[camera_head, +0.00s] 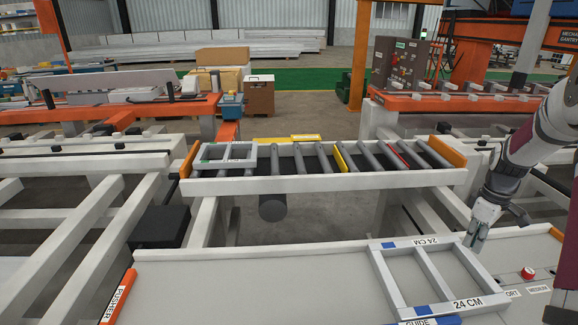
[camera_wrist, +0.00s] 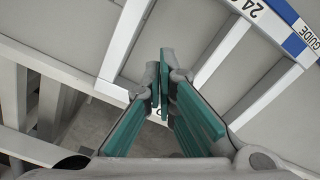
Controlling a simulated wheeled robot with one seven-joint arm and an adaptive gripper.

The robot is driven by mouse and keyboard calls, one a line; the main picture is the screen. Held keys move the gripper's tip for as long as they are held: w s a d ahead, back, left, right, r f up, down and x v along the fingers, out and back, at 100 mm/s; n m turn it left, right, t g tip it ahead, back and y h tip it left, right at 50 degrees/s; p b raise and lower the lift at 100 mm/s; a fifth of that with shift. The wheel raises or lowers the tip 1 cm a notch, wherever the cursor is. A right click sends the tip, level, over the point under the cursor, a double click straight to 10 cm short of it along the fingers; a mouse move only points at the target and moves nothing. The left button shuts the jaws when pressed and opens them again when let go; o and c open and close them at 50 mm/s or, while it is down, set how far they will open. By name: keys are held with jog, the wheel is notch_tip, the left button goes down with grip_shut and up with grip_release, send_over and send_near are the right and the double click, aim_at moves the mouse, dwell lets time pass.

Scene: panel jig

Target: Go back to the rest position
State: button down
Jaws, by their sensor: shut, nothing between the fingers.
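My gripper (camera_head: 476,240) is at the right of the head view, pointing down over the far edge of the grey table (camera_head: 220,285). In the wrist view my gripper (camera_wrist: 163,95) shows its green finger pads close together at the tips, shut with nothing between them. A white ladder-like frame (camera_head: 428,279) marked "24 CM" lies on the table beside and below my gripper. Part of it also shows in the wrist view (camera_wrist: 240,60). I cannot tell whether the fingertips touch the frame.
A roller conveyor (camera_head: 320,180) stands beyond the table, with a smaller grey frame (camera_head: 228,155) on its left end. An orange pusher (camera_head: 118,296) lies at the table's left. A red button (camera_head: 527,273) is at the right. The table's middle left is clear.

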jog(key=s+a+r+m+t, duration=0.1)
jog(key=s+a+r, duration=0.2)
jog(key=a+r, duration=0.6)
jog(key=s+a+r+m+t, duration=0.1)
jog(key=s+a+r, duration=0.2)
jog(key=a+r, duration=0.6)
jog(key=s+a+r+m+t, duration=0.1)
jog(key=s+a+m, duration=0.1)
jog(key=s+a, duration=0.5)
jog(key=s+a+r+m+t, duration=0.1)
jog(key=s+a+r+m, duration=0.1)
jog(key=s+a, duration=0.5)
jog(key=s, duration=0.6)
jog(key=shift+a+r, duration=0.2)
jog(key=shift+r, duration=0.05)
jog(key=shift+r, duration=0.1)
